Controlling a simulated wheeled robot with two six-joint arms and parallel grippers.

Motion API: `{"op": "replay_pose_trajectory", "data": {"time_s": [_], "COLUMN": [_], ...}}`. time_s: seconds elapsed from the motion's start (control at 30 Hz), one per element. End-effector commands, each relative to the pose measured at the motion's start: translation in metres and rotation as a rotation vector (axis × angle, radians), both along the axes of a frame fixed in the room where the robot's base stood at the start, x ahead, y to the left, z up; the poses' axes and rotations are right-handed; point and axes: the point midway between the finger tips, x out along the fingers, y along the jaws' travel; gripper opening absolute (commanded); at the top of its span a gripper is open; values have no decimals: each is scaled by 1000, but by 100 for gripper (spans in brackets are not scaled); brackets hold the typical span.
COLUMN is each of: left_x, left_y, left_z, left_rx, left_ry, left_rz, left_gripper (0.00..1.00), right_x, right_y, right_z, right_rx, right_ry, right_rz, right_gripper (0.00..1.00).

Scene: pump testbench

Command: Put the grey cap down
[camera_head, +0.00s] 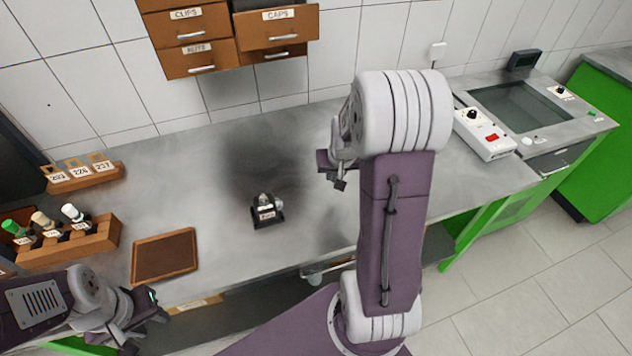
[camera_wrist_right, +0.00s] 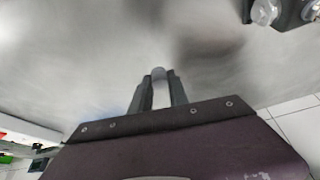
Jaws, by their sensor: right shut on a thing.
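My right gripper (camera_head: 334,178) is above the grey metal bench (camera_head: 205,150), right of the middle. In the right wrist view its two dark fingers (camera_wrist_right: 159,92) are shut on the small grey cap (camera_wrist_right: 160,75), whose rounded top shows between the fingertips. In the head view the cap cannot be made out. Bare bench surface lies beyond the fingers in the wrist view. My left gripper (camera_head: 148,304) hangs at the front left, by the bench's front edge; its jaw opening is unclear.
A small pump unit (camera_head: 266,212) stands mid-bench; part shows in the wrist view (camera_wrist_right: 285,10). A brown tray (camera_head: 164,256), a wooden rack (camera_head: 100,236) and a labelled block (camera_head: 84,175) are left. An open CAPS drawer (camera_head: 277,28) hangs above. A white control box (camera_head: 484,132) is right.

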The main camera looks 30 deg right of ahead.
Motion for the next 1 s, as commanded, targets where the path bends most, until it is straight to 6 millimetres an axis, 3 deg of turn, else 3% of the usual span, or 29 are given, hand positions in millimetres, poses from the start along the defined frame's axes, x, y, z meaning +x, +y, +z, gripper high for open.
{"op": "replay_pose_trajectory", "data": {"time_s": [0.1,0.23,0.4,0.63,1.0], "left_x": [0,0,0,0,0], "left_y": [0,0,0,0,0], "left_z": [-1,-3,-3,-13,-16], "left_rx": [0,0,0,0,0], "left_ry": [0,0,0,0,0], "left_rz": [0,0,0,0,0], "left_gripper": [36,36,36,36,36], "right_x": [28,45,49,48,48], "right_y": [10,14,15,15,15], "right_z": [-19,-29,-33,-70,-75], "right_rx": [0,0,0,0,0], "right_ry": [2,0,0,1,0], "right_rz": [7,3,0,0,0], "right_gripper": [0,0,0,0,0]}}
